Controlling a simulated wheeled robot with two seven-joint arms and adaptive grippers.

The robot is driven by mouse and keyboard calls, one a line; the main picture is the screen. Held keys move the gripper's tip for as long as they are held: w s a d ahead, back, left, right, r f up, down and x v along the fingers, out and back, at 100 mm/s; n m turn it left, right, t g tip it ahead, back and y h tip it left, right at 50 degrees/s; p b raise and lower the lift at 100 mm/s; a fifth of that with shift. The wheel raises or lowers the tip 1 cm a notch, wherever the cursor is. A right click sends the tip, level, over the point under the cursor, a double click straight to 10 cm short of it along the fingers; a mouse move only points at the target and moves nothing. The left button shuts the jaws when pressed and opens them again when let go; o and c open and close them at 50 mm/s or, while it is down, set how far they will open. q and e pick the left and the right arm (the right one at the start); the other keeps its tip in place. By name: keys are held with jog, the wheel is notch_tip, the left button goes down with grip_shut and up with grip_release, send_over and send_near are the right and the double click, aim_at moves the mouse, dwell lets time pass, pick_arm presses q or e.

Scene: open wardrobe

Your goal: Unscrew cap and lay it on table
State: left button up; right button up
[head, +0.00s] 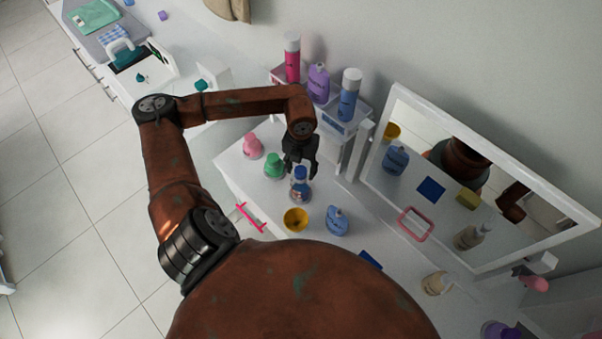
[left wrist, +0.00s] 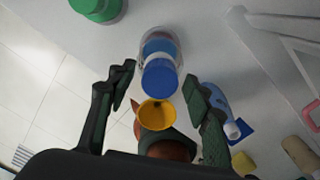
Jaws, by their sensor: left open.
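A bottle (head: 300,189) with a blue cap (head: 300,172) stands on the white table (head: 240,180). My left gripper (head: 301,168) is directly above the bottle, its fingers close to the cap. In the left wrist view the blue cap (left wrist: 160,77) is seen from above, ahead of and between the open fingers of my left gripper (left wrist: 163,82). Nothing is held in it. I cannot tell in either view whether a finger touches the cap. My right gripper is not clearly seen.
A green bottle (head: 273,166) and a pink bottle (head: 252,146) stand left of the capped bottle. A yellow cup (head: 296,219) and a blue bottle (head: 337,221) are in front. A shelf with bottles and a mirror (head: 470,185) stand behind.

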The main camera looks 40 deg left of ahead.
pick_arm(q)
jog(key=m, duration=0.1)
jog(key=m+b, duration=0.1)
jog(key=shift+f+m+b, duration=0.2)
jog(key=shift+m+b, duration=0.1)
jog(key=m+b, duration=0.2)
jog(key=m, duration=0.3)
jog(key=m+b, duration=0.2)
jog(key=m, duration=0.4)
jog(key=shift+b, duration=0.4)
jog(key=m+b, duration=0.1)
jog(key=m, duration=0.1)
jog(key=shift+m, duration=0.3)
jog(key=shift+r+m, duration=0.2)
jog(key=shift+m, duration=0.3)
jog(key=shift+c, duration=0.2)
